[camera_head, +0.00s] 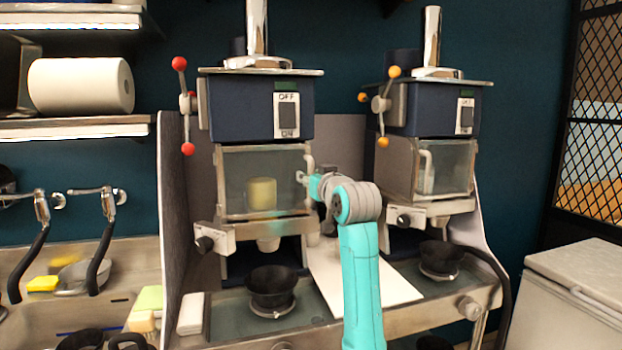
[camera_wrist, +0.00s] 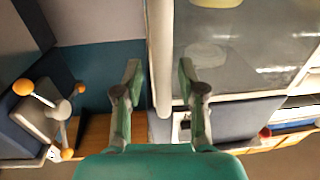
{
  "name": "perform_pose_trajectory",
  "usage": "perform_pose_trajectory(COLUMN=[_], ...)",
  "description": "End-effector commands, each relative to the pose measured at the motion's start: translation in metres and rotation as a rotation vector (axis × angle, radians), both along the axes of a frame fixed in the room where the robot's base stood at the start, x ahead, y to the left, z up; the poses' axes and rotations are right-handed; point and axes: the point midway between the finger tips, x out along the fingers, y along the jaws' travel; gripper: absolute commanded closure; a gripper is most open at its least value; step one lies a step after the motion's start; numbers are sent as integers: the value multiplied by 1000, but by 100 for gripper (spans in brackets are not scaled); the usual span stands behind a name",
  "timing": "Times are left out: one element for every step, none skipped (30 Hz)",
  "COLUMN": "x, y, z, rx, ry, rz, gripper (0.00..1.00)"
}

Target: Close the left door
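The left door (camera_head: 235,180) is a clear pane in a metal frame on the front of the left machine. It looks about flush with the front, but I cannot tell whether a small gap is left. A yellowish cylinder (camera_head: 262,194) shows through it. Its pale handle (camera_head: 309,161) is at the door's right edge. In the wrist view, the handle (camera_wrist: 160,40) runs between my gripper's fingers (camera_wrist: 160,75), and the pane (camera_wrist: 245,55) lies to the right. My gripper (camera_head: 303,178) is open, with visible space on both sides of the handle.
The right machine (camera_head: 440,110) has a similar door with a handle (camera_head: 428,165). Black cups (camera_head: 272,285) stand below the machines. A white board (camera_head: 365,280) lies between them. Red-knobbed (camera_head: 180,64) and orange-knobbed levers (camera_head: 395,72) stick out at the machines' left sides.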

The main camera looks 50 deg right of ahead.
Motion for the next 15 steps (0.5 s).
perform_pose_trajectory(x=[0,0,0,0,0,0,0,-1,-3,-4,-6,-10,-14,-18,-24], y=[0,1,1,1,1,1,1,2,2,3,4,7,9,11,15], z=[0,0,0,0,0,0,0,0,0,0,0,0,0,0,0], rx=[0,0,0,0,0,0,0,0,0,0,0,0,-1,0,0], ry=[0,0,0,0,0,0,0,0,0,0,0,-1,-2,-1,-1], rz=[1,1,1,1,1,2,2,2,2,2,2,2,2,2,2], gripper=[59,59,59,59,59,59,59,59,59,59,59,59,59,59,59])
